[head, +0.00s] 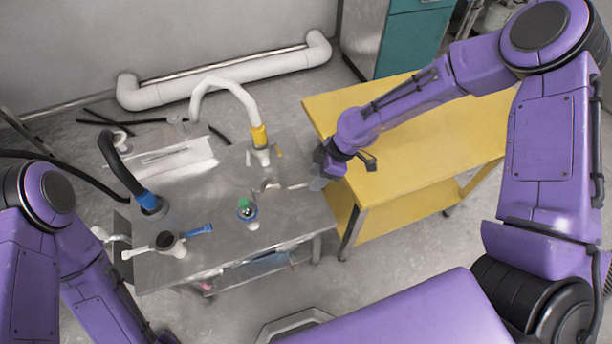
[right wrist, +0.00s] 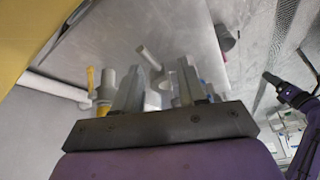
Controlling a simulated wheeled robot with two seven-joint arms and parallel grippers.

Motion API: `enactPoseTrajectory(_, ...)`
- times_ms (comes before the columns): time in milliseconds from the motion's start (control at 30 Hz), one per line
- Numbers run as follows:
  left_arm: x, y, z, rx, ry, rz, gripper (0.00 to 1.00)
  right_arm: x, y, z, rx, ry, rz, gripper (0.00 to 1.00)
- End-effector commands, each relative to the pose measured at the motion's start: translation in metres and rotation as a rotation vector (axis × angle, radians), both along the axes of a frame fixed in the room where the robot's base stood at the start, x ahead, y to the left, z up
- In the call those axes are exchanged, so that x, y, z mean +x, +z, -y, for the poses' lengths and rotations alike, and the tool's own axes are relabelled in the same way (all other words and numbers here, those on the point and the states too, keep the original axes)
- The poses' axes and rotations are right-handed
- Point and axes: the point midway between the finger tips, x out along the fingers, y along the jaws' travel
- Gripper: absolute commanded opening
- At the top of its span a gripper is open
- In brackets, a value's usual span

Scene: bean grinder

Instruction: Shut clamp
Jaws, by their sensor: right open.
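A small light metal piece with a curved part and a thin bar, which looks like the clamp (head: 268,185), lies on the metal table (head: 215,235) near its right edge. Its exact shape is too small to tell. My right gripper (head: 322,172) is at the right edge of the table, close to the bar's end. In the right wrist view my right gripper (right wrist: 158,92) is open, its two fingers apart, with pale parts showing between and beyond them. I cannot tell whether a finger touches the clamp. My left gripper is out of view; only the left arm shows.
A white curved pipe with a yellow collar (head: 259,136) stands behind the clamp. A blue-collared black pipe (head: 149,202), a blue-handled dark cup (head: 166,240) and a green-topped piece (head: 246,209) stand farther left. A yellow cart (head: 430,150) is under my right arm.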

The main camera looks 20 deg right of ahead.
Motion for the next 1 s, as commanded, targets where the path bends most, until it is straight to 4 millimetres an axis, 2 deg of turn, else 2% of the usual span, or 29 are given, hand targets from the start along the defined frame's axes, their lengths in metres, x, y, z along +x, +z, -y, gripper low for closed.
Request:
enactPoseTrajectory(33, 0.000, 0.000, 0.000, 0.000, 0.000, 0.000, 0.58, 0.013, 0.019, 0.007, -0.014, 0.100, 0.043, 0.41)
enactPoseTrajectory(100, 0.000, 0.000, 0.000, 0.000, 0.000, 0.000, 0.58, 0.021, 0.035, 0.015, -0.037, 0.217, 0.079, 0.41)
enactPoseTrajectory(200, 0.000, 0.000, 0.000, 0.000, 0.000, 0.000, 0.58, 0.025, 0.042, 0.020, -0.054, 0.294, 0.098, 0.41)
enactPoseTrajectory(267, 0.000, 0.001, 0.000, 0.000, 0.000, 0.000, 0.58, 0.026, 0.037, 0.018, -0.057, 0.305, 0.098, 0.41)
enactPoseTrajectory(533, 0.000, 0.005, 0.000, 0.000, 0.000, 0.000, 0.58, 0.029, -0.019, -0.005, -0.057, 0.303, 0.092, 0.41)
enactPoseTrajectory(700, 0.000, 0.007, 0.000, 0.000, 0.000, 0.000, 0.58, 0.032, -0.044, -0.015, -0.057, 0.302, 0.095, 0.41)
enactPoseTrajectory(800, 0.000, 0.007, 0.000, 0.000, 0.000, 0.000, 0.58, 0.032, -0.050, -0.018, -0.057, 0.302, 0.095, 0.41)
enactPoseTrajectory(1000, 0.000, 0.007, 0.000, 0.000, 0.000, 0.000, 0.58, 0.033, -0.052, -0.019, -0.057, 0.301, 0.096, 0.41)
